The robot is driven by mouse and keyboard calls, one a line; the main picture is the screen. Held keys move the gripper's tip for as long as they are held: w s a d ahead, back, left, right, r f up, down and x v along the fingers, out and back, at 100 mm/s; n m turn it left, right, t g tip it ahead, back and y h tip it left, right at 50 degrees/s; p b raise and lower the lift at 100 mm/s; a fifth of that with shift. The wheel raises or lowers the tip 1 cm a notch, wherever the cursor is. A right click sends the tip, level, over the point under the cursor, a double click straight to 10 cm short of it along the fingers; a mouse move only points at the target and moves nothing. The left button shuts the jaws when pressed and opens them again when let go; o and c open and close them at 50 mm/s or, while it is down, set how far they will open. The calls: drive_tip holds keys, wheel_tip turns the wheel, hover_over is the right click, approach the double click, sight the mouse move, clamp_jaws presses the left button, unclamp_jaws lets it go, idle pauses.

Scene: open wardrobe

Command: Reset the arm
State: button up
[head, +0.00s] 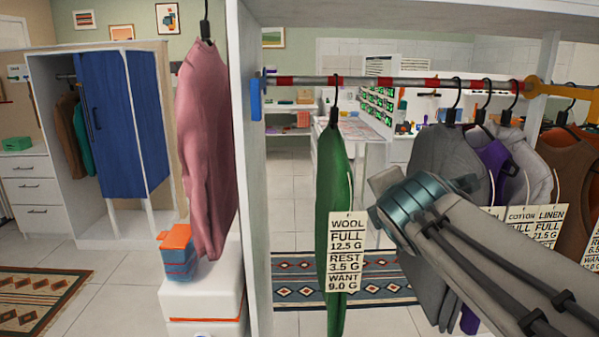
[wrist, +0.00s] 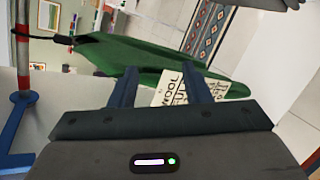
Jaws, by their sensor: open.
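My arm (head: 480,250) reaches in from the lower right of the head view, in front of the grey garments. My gripper (wrist: 160,76) is open in the wrist view, its two dark fingers apart. The green garment (head: 334,180) hangs from a black hanger on the rail, left of my gripper in the head view. In the wrist view the green garment (wrist: 135,62) lies beyond the fingers, and its white WOOL tag (wrist: 180,92) shows partly between them. I cannot tell whether the fingers touch it. The tag (head: 347,255) is readable in the head view.
Grey, purple and brown garments (head: 440,160) hang close together on the striped rail (head: 370,83) at right. A white wardrobe panel (head: 249,170) stands left of the green garment.

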drive_tip(key=s+f+m+g+y+p, duration=0.2)
drive_tip(key=s+f+m+g+p, duration=0.5)
drive_tip(key=m, duration=1.5)
drive_tip(key=s+f+g, duration=0.3)
drive_tip(key=s+f, duration=0.4)
drive_tip(key=s, duration=0.3)
drive_tip(key=shift+a+f+p, duration=0.35)
drive_tip(key=shift+f, duration=0.05)
